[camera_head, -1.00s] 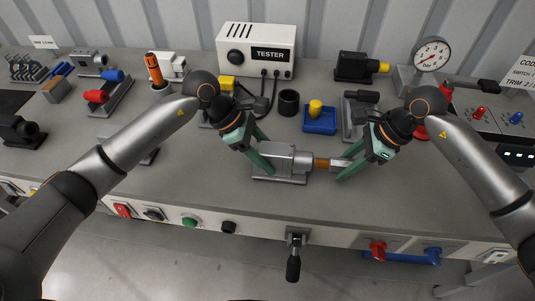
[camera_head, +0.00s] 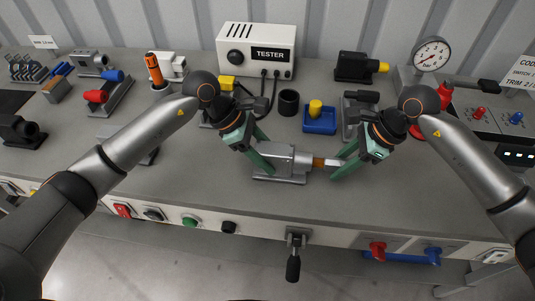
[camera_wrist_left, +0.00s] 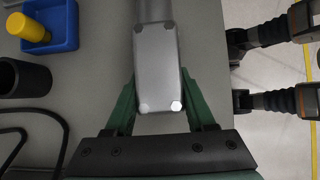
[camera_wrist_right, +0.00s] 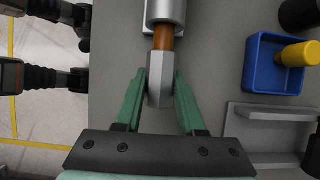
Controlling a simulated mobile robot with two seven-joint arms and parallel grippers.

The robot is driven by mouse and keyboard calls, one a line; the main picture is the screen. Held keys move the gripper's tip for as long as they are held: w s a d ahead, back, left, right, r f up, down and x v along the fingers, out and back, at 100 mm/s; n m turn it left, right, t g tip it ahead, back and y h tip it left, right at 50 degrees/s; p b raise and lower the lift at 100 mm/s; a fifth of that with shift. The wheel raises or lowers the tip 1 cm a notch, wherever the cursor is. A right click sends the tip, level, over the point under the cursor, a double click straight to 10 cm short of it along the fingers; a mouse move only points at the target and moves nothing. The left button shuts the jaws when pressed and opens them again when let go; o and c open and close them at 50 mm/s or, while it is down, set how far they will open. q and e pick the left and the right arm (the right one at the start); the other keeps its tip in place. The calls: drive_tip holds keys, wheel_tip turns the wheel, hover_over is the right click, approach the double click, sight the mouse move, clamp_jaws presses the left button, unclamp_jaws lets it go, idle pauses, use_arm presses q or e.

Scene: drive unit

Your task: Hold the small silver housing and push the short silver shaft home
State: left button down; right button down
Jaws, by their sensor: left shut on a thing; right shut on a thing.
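The small silver housing (camera_head: 285,160) lies on a flat silver base on the bench, in the middle of the head view. My left gripper (camera_head: 262,163) is shut on its left end, with a green finger on each side in the left wrist view (camera_wrist_left: 157,75). The short silver shaft (camera_head: 333,162) is level at the housing's right end. My right gripper (camera_head: 342,168) is shut on the shaft's silver faceted end, also seen in the right wrist view (camera_wrist_right: 160,88). A copper-coloured section shows between that end and the housing; the part inside is hidden.
Behind stand a tester box (camera_head: 256,52), a dark cup (camera_head: 288,102) and a blue tray (camera_head: 320,123) with a yellow peg. A grey fixture (camera_head: 357,112) stands near my right gripper. The bench in front of the housing is clear, with a black handle (camera_head: 293,265) below its edge.

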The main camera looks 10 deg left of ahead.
drive_tip(key=shift+a, duration=0.7)
drive_tip(key=shift+a, duration=0.35)
drive_tip(key=shift+a, duration=0.2)
drive_tip(key=shift+c, duration=2.1)
unclamp_jaws()
drive_tip(key=shift+d, duration=0.1)
drive_tip(key=v, duration=1.2)
